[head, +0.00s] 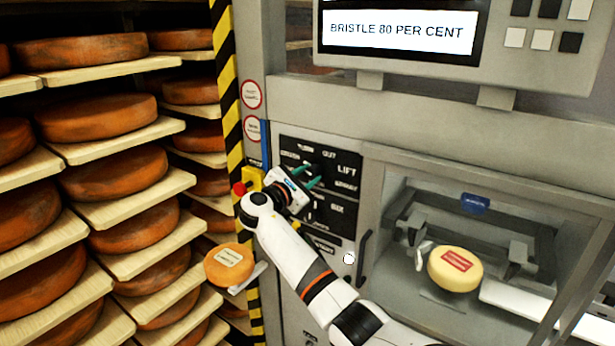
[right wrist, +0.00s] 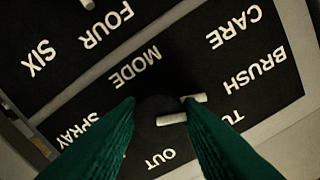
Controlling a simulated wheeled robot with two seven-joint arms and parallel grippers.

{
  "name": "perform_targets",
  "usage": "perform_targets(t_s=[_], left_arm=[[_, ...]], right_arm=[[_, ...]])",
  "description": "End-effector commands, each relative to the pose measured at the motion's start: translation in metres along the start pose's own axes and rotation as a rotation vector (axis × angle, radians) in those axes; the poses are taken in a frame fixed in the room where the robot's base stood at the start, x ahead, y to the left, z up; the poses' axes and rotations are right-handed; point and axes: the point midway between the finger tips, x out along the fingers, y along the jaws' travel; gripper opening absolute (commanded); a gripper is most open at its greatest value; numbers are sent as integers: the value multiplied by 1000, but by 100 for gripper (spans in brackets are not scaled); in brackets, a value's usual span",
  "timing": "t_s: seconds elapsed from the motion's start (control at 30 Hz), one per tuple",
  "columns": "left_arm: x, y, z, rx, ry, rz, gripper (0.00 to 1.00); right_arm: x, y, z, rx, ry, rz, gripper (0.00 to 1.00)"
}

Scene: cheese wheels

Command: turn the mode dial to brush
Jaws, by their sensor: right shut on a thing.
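The mode dial (right wrist: 155,104) is a dark round knob with a white bar, on a black panel lettered MODE. Around it are the words CARE, BRUSH, TURN, OUT and SPRAY. The BRUSH label (right wrist: 253,76) is to the right of the dial in the right wrist view. The white bar (right wrist: 183,118) shows between the fingers; part of the dial is hidden, so I cannot tell exactly which word it marks. My right gripper (head: 312,178) is shut on the dial, its green fingers (right wrist: 150,130) on either side. My left gripper is not in view.
A display (head: 402,32) above reads BRISTLE 80 PER CENT. Racks of orange cheese wheels (head: 95,117) stand at left, beside a yellow and black striped post (head: 231,100). A red button (head: 239,188) is close to my right wrist. A pale cheese (head: 455,268) sits inside the machine at right.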

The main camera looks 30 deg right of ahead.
Motion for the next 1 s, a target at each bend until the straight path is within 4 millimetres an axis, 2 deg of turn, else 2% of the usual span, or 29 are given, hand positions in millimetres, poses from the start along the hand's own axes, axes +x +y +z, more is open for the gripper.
perform_targets(t_s=[0.13, 0.17, 0.27, 0.53, 0.67, 0.77, 1.0], left_arm=[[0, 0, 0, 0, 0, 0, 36], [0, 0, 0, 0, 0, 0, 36], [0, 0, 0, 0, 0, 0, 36], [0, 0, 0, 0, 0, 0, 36], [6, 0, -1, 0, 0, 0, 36], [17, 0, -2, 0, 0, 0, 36], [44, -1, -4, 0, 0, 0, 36]], right_arm=[[0, 2, 2, -3, -3, 2, 10], [0, 2, 2, -3, -3, 2, 37], [0, 1, 2, -2, -2, 2, 54], [0, 1, 1, 0, -1, 1, 54], [-8, 1, 3, 3, -1, -1, 54], [-24, 3, 5, 4, -3, -1, 54], [-76, 3, 7, 4, -4, -2, 54]])
